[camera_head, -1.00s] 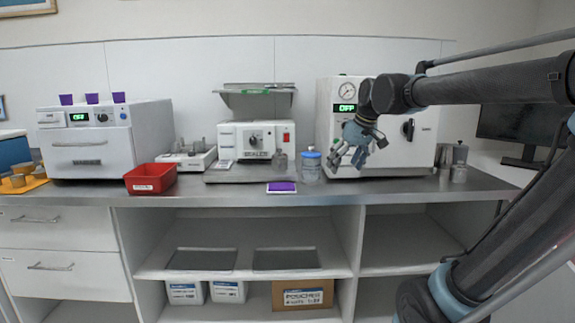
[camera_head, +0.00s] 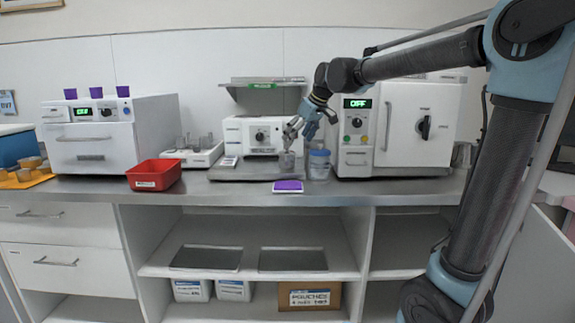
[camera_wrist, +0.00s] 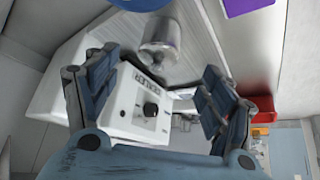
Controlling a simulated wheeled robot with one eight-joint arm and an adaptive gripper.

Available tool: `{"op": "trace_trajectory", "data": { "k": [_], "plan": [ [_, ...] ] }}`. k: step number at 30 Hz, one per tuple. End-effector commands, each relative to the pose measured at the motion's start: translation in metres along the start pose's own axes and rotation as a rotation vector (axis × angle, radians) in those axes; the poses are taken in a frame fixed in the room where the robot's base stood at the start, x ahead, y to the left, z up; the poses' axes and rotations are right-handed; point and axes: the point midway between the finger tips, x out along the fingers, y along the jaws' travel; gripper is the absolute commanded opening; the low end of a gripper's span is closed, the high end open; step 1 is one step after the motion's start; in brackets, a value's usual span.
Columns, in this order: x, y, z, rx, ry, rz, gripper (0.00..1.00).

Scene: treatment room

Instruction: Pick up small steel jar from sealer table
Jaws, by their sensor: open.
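The small steel jar (camera_head: 287,162) stands on the right side of the sealer table (camera_head: 232,174), in front of the white sealer (camera_head: 238,137). In the wrist view the jar (camera_wrist: 160,45) is upper centre, ahead of the fingertips. My gripper (camera_head: 301,128) is just above the jar and slightly right of it in the head view. In the wrist view its fingers (camera_wrist: 156,75) are spread apart with nothing between them. Contact with the jar is not visible.
A blue-lidded clear jar (camera_head: 319,166) stands close to the right of the steel jar. A purple-topped box (camera_head: 288,186) lies in front. A white steriliser (camera_head: 400,128) stands to the right, a red bin (camera_head: 153,175) to the left.

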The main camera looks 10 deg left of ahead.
Motion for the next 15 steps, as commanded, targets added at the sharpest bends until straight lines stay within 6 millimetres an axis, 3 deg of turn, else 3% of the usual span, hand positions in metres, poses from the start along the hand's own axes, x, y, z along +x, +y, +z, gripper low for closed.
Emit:
{"op": "trace_trajectory", "data": {
  "k": [6,15],
  "plan": [
    [0.036,0.000,0.000,0.000,0.000,0.000,0.75],
    [0.055,0.000,0.000,0.001,0.000,0.000,0.75]
  ]
}}
